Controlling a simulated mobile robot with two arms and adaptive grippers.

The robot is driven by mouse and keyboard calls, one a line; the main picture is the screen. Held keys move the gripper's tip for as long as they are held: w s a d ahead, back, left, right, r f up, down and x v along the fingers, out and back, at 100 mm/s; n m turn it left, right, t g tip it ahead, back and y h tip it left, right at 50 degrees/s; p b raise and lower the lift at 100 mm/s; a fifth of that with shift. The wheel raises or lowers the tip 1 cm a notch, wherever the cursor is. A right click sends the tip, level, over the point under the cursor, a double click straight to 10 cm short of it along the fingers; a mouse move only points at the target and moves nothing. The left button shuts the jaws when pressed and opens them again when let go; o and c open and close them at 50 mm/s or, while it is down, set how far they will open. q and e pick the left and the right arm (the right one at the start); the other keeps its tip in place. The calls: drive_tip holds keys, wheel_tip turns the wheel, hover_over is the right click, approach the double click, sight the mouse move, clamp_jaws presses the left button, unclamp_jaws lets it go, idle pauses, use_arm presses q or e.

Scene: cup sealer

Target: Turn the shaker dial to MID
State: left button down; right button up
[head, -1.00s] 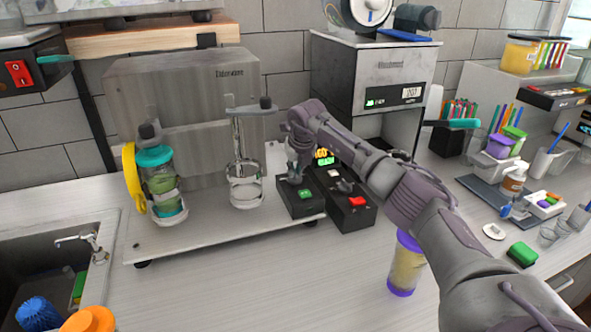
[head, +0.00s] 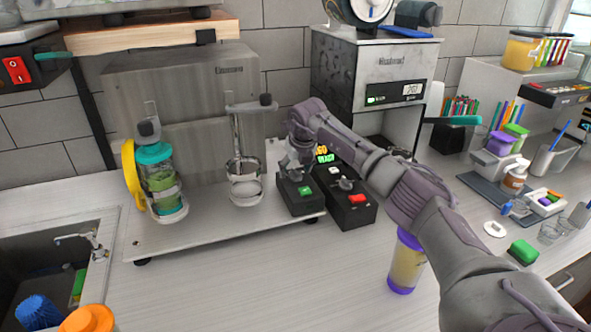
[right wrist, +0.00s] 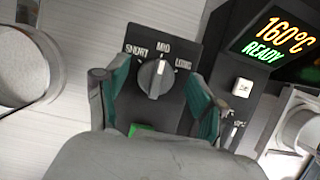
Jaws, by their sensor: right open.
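The shaker dial (right wrist: 155,78) is a grey round knob on a black control box (head: 297,207), with SHORT, MID and LONG printed around it. Its white pointer mark stands upright in the right wrist view, towards MID. My right gripper (right wrist: 160,92) is open, with one teal-padded finger on each side of the dial. A gap shows between the knob and each finger. In the head view my right gripper (head: 297,162) is over the box and hides the dial. A green button (right wrist: 140,130) is partly hidden by the gripper. My left gripper is not in view.
A second black box (head: 350,212) with a red button stands close on the right, with a lit display (right wrist: 277,35) reading 160°C READY. The shaker machine (head: 185,90) holds a teal-lidded shaker (head: 160,178). A purple-lidded cup (head: 405,265) stands on the front counter.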

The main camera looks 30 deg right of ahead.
drive_tip(key=v, duration=1.1)
drive_tip(key=shift+s+r, duration=0.2)
drive_tip(key=shift+r, duration=0.15)
